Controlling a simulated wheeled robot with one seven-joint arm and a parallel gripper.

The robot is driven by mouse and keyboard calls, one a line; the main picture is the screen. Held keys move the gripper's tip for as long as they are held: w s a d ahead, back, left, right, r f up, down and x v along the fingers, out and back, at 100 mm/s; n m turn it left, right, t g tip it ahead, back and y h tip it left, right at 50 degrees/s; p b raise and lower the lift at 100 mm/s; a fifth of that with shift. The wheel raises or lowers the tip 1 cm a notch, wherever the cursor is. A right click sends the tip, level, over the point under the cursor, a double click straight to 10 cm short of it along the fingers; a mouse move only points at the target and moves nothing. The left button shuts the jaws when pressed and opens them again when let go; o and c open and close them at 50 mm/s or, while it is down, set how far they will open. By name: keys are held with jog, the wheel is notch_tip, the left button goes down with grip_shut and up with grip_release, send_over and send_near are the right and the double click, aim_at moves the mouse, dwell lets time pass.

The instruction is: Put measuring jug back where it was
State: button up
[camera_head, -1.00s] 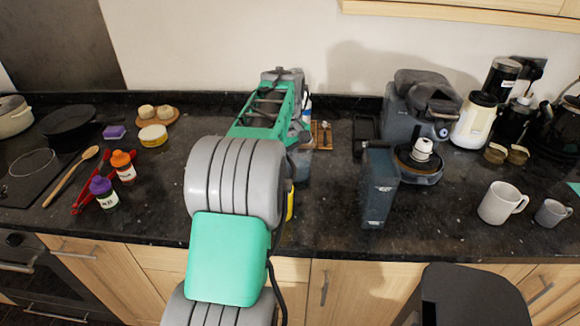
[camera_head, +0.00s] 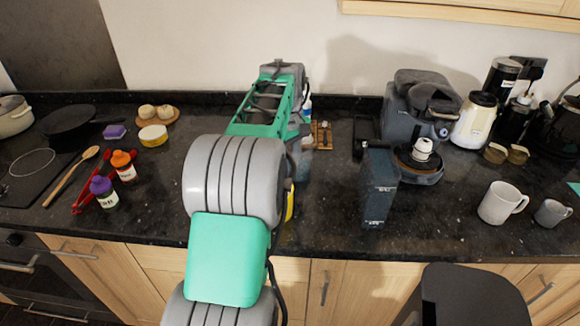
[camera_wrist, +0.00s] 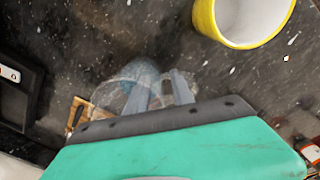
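The measuring jug (camera_wrist: 103,93) is a clear, bluish vessel seen below the wrist in the wrist view. My gripper (camera_wrist: 160,88) has its two grey fingers over the jug, with a narrow gap between them. I cannot tell whether they press on its wall or handle, or whether the jug stands on the counter. In the head view the jug (camera_head: 301,166) shows only as a grey-blue patch beside my arm. My arm hides most of it and the fingertips.
A yellow vessel with a white inside (camera_wrist: 243,22) is close to the jug, mostly behind my arm in the head view. A small wooden board (camera_head: 322,135) lies behind. A dark upright box (camera_head: 379,190) and coffee machine (camera_head: 408,115) stand right, with clear granite before the box.

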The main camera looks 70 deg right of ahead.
notch_tip(320, 180, up, 10)
jog(key=p, duration=0.3)
jog(key=shift+w+a+r, duration=0.1)
jog(key=shift+a+r, duration=0.05)
jog(key=shift+r, duration=0.05)
jog(key=w+a+n, duration=0.2)
jog(key=w+a, duration=0.7)
jog(key=w, duration=0.5)
jog(key=w+a+f+n+t+h, duration=0.1)
jog(key=w+a, duration=0.4)
jog(key=a, duration=0.3)
jog(key=w+a+f+n, duration=0.1)
jog(key=w+a, duration=0.3)
jog(key=a, duration=0.5)
jog(key=s+a+f+n+t, duration=0.1)
jog(key=a+f, duration=0.3)
jog(key=a, duration=0.8)
jog(key=s+a+f+n+t+y, duration=0.1)
jog(key=a+f, duration=0.3)
jog(key=a, duration=0.8)
jog(key=shift+f+n+t, duration=0.15)
jog(key=shift+n+t, duration=0.15)
jog(key=shift+s, duration=0.15)
